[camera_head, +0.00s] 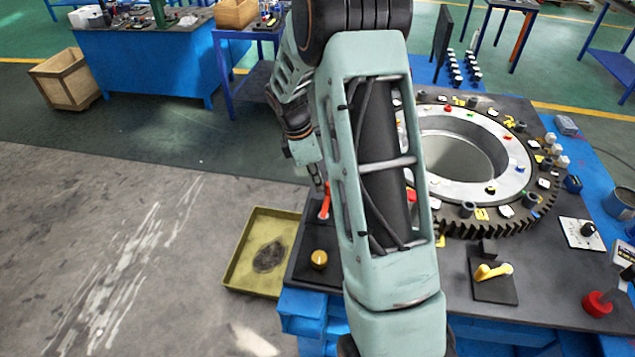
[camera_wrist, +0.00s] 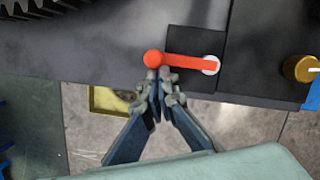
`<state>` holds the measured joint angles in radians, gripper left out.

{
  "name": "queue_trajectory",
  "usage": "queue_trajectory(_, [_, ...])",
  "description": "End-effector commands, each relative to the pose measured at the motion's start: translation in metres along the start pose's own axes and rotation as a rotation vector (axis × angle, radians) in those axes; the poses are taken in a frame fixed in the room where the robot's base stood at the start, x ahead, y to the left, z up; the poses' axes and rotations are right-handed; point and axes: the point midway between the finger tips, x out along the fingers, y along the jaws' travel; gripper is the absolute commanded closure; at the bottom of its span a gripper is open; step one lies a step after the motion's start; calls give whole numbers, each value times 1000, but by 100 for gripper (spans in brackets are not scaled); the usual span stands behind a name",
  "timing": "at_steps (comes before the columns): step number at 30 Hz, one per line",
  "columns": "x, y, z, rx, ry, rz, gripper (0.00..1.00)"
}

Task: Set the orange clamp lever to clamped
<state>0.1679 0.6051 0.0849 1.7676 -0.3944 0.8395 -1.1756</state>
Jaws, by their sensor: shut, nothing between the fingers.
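The orange clamp lever (camera_head: 325,203) stands on the dark bench top, left of my arm in the head view, partly covered by my gripper. In the wrist view the orange lever (camera_wrist: 188,62) lies almost level in the picture, on a dark square plate (camera_wrist: 200,40). Its white pivot is at the right and its round ball end at the left. My gripper (camera_wrist: 161,80) is shut and empty, with its tips just below the ball end in that view. I cannot tell whether they touch it. My gripper also shows in the head view (camera_head: 320,183).
A brass knob (camera_head: 319,260) sits near the lever. A yellow-rimmed tray (camera_head: 235,262) lies lower, left of the bench. A large toothed ring (camera_head: 525,222) fills the bench behind my arm. A yellow lever (camera_head: 493,271) and a red knob (camera_head: 597,304) stand at right.

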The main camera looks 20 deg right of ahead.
Motion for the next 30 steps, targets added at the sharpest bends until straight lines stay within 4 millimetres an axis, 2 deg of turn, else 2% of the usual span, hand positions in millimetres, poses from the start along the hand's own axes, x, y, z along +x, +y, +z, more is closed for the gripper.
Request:
queue_trajectory(14, [3, -1, 13, 165, -3, -42, 100])
queue_trajectory(30, [11, -15, 42, 638, -3, -160, 100])
